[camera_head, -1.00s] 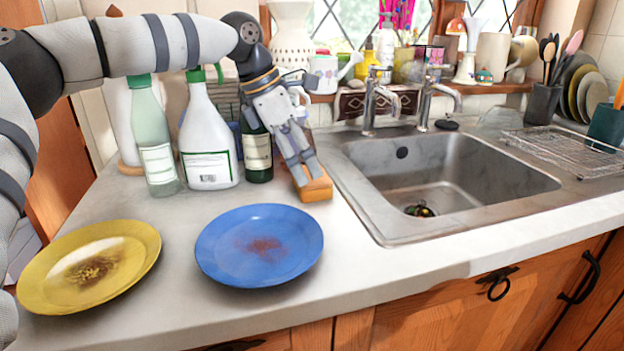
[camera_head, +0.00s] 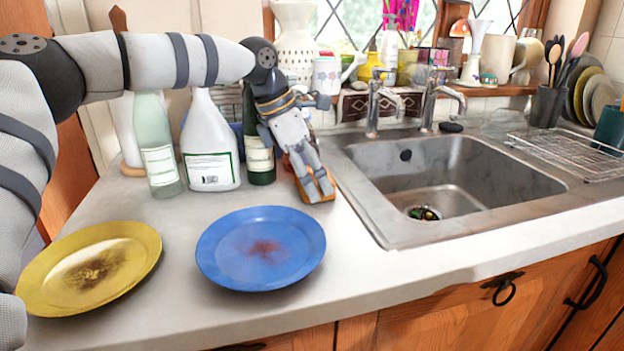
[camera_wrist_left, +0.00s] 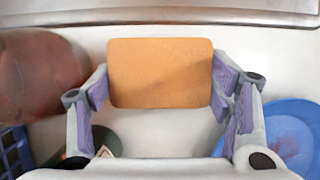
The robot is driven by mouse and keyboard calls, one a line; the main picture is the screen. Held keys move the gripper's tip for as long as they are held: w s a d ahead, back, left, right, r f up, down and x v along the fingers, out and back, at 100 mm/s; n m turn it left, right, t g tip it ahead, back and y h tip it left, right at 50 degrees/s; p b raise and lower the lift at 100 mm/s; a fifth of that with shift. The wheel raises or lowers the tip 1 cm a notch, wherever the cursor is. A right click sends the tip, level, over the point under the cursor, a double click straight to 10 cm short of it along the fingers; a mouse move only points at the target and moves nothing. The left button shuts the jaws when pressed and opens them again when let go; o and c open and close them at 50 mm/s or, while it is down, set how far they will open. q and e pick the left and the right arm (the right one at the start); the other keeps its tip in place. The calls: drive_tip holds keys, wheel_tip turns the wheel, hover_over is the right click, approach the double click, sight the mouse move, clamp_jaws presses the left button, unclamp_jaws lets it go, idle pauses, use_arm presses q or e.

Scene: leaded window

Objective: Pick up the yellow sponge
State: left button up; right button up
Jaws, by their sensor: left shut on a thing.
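The yellow sponge (camera_wrist_left: 160,73) looks like an orange-yellow block in the left wrist view, between the two finger pads of my left gripper (camera_wrist_left: 160,90). In the head view my left gripper (camera_head: 313,185) points down at the counter, left of the sink. It is shut on the sponge, and part of the sponge (camera_head: 328,188) shows around the fingertips. The fingers hide the rest of it there. I cannot tell whether the sponge touches the counter. My right gripper is not in view.
Bottles (camera_head: 210,150) stand close left of my left gripper. A stained blue plate (camera_head: 290,265) and a yellow plate (camera_head: 130,240) lie on the counter (camera_head: 190,215) in front. The sink (camera_head: 380,215) with taps is at the right. A blurred brown thing (camera_wrist_left: 40,75) is beside the gripper.

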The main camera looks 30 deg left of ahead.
sight(311, 176)
use_arm(q)
drive_tip(key=r, duration=0.3)
drive_tip(key=shift+s+d+r, duration=0.1)
drive_tip(key=shift+d+r, duration=0.1)
drive_tip(key=shift+r, duration=0.05)
drive_tip(key=s+r, duration=0.1)
drive_tip(key=s+d+r, duration=0.1)
drive_tip(key=r, duration=0.1)
drive_tip(key=s+d+r+p, duration=0.1)
drive_tip(key=shift+d+r, duration=0.25)
drive_tip(key=shift+r, duration=0.15)
drive_tip(key=s+d+r+p, duration=0.1)
drive_tip(key=s+d+r, duration=0.3)
drive_tip(key=s+d, duration=0.2)
drive_tip(key=shift+s+d+r, duration=0.15)
drive_tip(key=shift+s+d, duration=0.2)
drive_tip(key=shift+s, duration=0.2)
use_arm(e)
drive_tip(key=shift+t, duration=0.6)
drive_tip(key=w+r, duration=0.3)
